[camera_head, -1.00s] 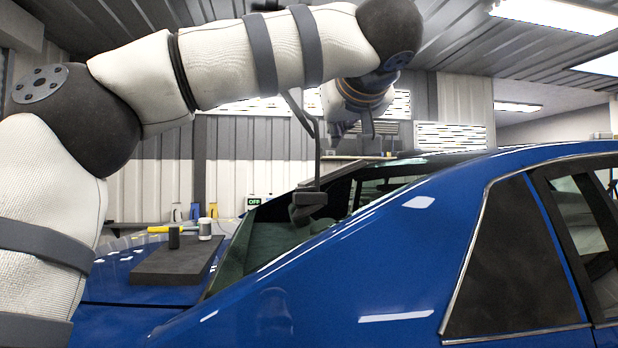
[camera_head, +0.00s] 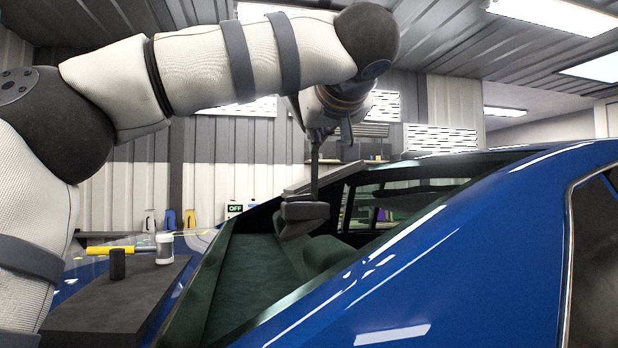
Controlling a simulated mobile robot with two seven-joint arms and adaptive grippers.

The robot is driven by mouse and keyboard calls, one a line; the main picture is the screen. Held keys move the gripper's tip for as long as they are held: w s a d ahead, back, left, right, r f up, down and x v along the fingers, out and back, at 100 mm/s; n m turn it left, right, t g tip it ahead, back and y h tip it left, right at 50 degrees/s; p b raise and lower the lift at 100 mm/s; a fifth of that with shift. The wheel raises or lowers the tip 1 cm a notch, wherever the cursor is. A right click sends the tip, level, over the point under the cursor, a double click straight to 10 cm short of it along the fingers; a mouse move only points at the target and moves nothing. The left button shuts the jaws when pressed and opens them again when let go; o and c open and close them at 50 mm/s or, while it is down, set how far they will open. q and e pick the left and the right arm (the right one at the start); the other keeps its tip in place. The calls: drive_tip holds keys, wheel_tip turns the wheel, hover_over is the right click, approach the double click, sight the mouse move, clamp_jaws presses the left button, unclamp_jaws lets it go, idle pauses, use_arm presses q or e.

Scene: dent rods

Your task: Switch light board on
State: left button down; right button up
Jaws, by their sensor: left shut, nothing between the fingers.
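A dark boxy head (camera_head: 303,214) hangs on a thin dark pole (camera_head: 315,172) above the rear window opening of the blue car. It may be the light board, but I cannot tell; no lit face shows on it. A small sign reading OFF (camera_head: 236,208) stands at the back wall. My left gripper (camera_head: 332,134) hangs from the bent arm at the upper middle. It is shut and empty, and overlaps the top of the pole in the picture; I cannot tell whether they touch. My right gripper is out of view.
The blue car (camera_head: 470,245) fills the right and lower middle. Striped bright panels (camera_head: 440,138) are at the back wall.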

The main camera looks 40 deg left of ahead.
use_arm(q)
hover_over(299, 198)
drive_tip(key=d, duration=0.2)
drive_tip(key=shift+w+a+f, duration=0.1)
drive_tip(key=shift+w+f, duration=0.05)
drive_tip(key=shift+f, duration=0.5)
drive_tip(key=shift+w+f, duration=0.1)
drive_tip(key=shift+f, duration=0.5)
drive_tip(key=f, duration=0.3)
drive_tip(key=shift+w+a+f, duration=0.1)
drive_tip(key=shift+w, duration=0.3)
drive_tip(key=shift+f, duration=0.4)
